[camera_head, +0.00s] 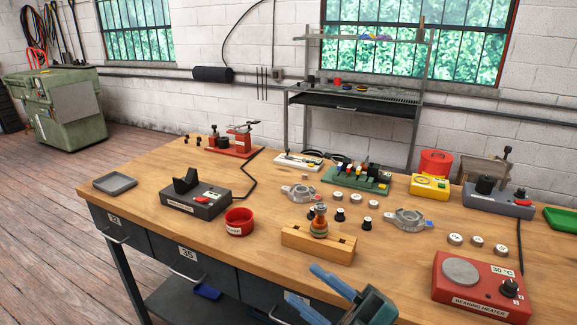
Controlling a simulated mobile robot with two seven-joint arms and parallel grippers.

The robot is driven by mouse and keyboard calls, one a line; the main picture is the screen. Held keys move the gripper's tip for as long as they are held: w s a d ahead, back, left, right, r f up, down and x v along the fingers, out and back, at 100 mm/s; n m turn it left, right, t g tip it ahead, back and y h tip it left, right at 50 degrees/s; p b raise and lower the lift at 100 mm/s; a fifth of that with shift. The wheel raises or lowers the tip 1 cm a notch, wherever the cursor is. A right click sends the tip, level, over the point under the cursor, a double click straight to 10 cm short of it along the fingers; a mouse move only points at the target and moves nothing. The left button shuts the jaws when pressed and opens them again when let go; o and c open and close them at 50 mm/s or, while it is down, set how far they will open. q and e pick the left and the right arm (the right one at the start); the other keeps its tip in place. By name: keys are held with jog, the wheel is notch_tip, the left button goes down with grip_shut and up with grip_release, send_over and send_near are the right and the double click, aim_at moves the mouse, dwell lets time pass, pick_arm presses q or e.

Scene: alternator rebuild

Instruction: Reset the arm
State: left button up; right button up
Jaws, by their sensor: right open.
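My right gripper (301,283) is at the bottom of the head view, in front of the workbench's near edge. Its two blue fingers are apart, with nothing seen between them. It points up and left, towards the wooden block (318,244) that holds a rotor (319,221) upright. The gripper looks clear of the block. My left gripper is not in view.
The wooden workbench (150,215) carries a red bearing heater (470,280) at right, a red bowl (239,221), a black V-stand device (195,197), a grey tray (114,183), two metal housings (300,192) and a green fixture board (345,178).

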jog(key=w+d+f+m+t+h, duration=0.1)
jog(key=d+f+m+t+h, duration=0.55)
jog(key=f+m+h, duration=0.65)
jog(key=s+d+f+m+g+h, duration=0.3)
jog(key=s+f+m+g, duration=0.3)
jog(key=s+f, duration=0.4)
notch_tip(320, 180, down, 4)
jog(key=shift+s+d+f+m+g+h, duration=0.1)
jog(key=shift+s+d+m+g+h, duration=0.05)
jog(key=shift+d+m+g+h, duration=0.35)
